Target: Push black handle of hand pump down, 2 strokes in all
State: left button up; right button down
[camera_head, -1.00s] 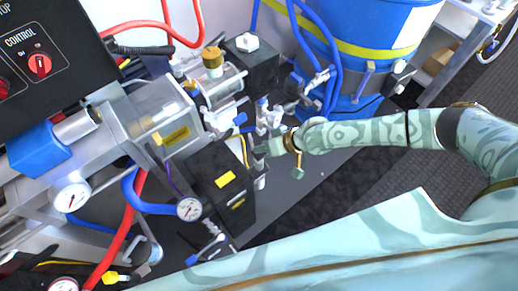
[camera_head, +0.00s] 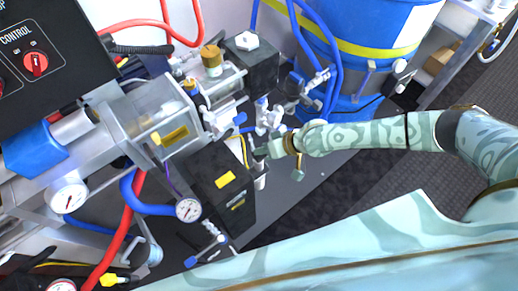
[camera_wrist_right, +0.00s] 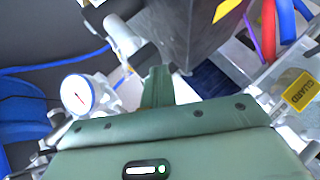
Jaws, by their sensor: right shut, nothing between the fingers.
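My right gripper (camera_head: 260,150) reaches in from the right, beside the black box with yellow labels (camera_head: 222,189). In the right wrist view its green fingers (camera_wrist_right: 157,88) are shut and empty, with their tips close to the dark box (camera_wrist_right: 190,30). A pale cylinder (camera_wrist_right: 126,37) stands just left of the fingertips there. I cannot tell which part is the hand pump's black handle; it may be hidden by the gripper or the machine.
A black control panel (camera_head: 55,60) is at the upper left. Gauges (camera_head: 188,209), red hoses (camera_head: 137,200) and pipes crowd the left side. A blue drum (camera_head: 365,35) with blue hoses stands at the top. Dark floor (camera_head: 350,180) is open at the right.

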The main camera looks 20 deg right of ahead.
jog(key=shift+s+f, duration=0.1)
jog(key=shift+f, duration=0.3)
jog(key=shift+r, duration=0.1)
dwell(0.3)
jog(key=shift+r+p, duration=1.35)
jog(key=shift+r, duration=0.7)
notch_tip(320, 180, up, 5)
jog(key=p, duration=0.3)
jog(key=shift+p, duration=0.4)
